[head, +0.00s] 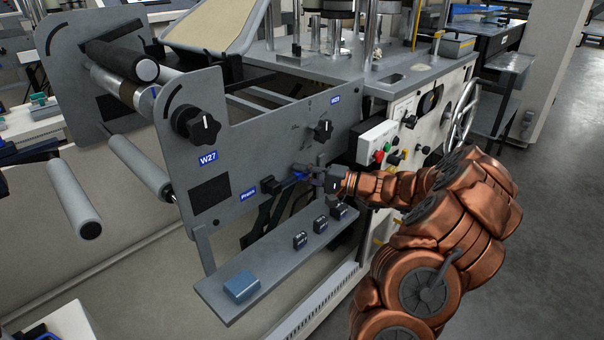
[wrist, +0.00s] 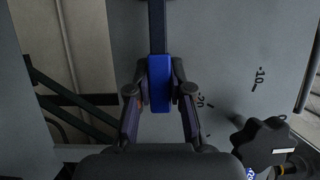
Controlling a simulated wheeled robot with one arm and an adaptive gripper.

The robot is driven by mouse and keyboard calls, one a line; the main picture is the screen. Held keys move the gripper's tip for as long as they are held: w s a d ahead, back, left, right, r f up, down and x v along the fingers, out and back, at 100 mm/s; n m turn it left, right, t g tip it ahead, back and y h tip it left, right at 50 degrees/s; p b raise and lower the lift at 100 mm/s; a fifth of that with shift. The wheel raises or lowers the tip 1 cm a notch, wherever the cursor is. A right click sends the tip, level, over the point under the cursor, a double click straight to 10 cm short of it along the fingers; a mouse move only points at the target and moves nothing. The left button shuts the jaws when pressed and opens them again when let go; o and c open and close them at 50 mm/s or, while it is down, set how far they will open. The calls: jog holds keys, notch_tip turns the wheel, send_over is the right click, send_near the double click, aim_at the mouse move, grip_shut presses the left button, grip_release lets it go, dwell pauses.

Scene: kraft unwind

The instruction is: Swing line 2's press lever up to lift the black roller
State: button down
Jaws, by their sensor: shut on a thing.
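Line 2's press lever is a dark bar with a blue grip (head: 297,176), on the grey side plate (head: 262,130) beside a label reading "Press" (head: 248,193). It points to the right from its black pivot block (head: 270,185). In the wrist view the blue grip (wrist: 159,88) lies between the two fingers of my gripper (wrist: 160,78). My gripper (head: 318,176) is shut on the grip and partly hides it in the head view. A black roller (head: 118,59) with a pale end face sits at the upper left; its contact below is not clear.
Black knobs (head: 203,128) (head: 323,130) stand out from the plate; one knob (wrist: 262,142) is close to my gripper at lower right in the wrist view. Below is a grey shelf (head: 270,262) with small boxes. A control box (head: 377,143) stands near my wrist.

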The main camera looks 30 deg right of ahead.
aim_at(266, 155)
dwell(0.3)
